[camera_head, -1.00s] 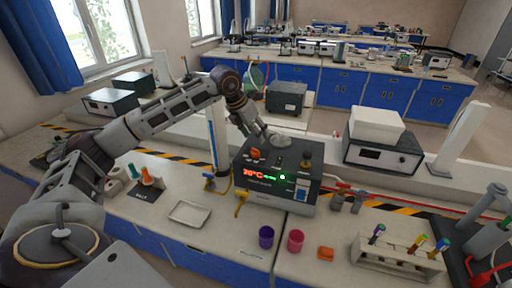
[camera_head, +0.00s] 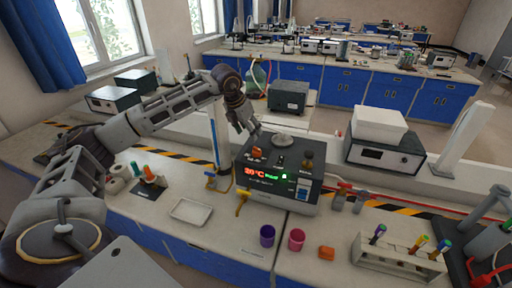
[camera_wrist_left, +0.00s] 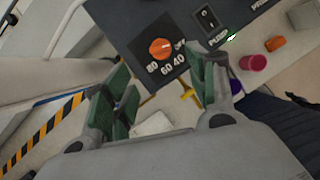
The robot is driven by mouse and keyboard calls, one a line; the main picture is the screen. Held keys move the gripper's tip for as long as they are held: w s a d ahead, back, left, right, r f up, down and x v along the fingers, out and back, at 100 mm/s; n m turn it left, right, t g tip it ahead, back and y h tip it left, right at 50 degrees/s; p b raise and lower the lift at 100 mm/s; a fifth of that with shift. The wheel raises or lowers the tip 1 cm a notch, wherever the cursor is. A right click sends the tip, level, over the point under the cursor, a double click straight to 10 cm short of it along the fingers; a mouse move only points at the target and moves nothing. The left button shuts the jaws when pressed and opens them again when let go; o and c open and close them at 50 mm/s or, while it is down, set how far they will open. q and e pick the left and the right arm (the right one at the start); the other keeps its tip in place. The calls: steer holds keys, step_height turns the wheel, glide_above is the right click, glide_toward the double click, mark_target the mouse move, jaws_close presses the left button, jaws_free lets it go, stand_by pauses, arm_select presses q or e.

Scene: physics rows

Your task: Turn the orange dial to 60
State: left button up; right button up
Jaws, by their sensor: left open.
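The orange dial (camera_head: 256,153) sits on the left of the top panel of a dark instrument box (camera_head: 262,205). In the left wrist view the dial (camera_wrist_left: 160,48) has the numbers 80, 60 and 40 beside it, plus a mark at its right that is hard to read. A pale line on the dial seems to point to that right side. Red digits on the box front seem to read 20°C. My left gripper (camera_head: 246,127) is above the back left of the box. In its wrist view the gripper (camera_wrist_left: 163,92) has its green-padded fingers apart, with nothing between them, clear of the dial.
A black switch (camera_wrist_left: 208,18) marked PUMP is next to the dial. A round pale plate (camera_head: 282,139) and a dark knob (camera_head: 308,155) are also on the box. Purple (camera_head: 267,235) and pink (camera_head: 296,240) cups, an orange block (camera_head: 326,253) and a tray (camera_head: 191,211) lie in front.

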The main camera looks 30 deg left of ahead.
mark_target(256, 149)
arm_select(q)
steer(key=p+x, duration=0.2)
steer(key=x, duration=0.9)
steer(key=shift+w+f+p, duration=0.15)
steer(key=shift+f+p, duration=0.05)
steer(key=shift+p, duration=0.1)
steer(key=c, duration=1)
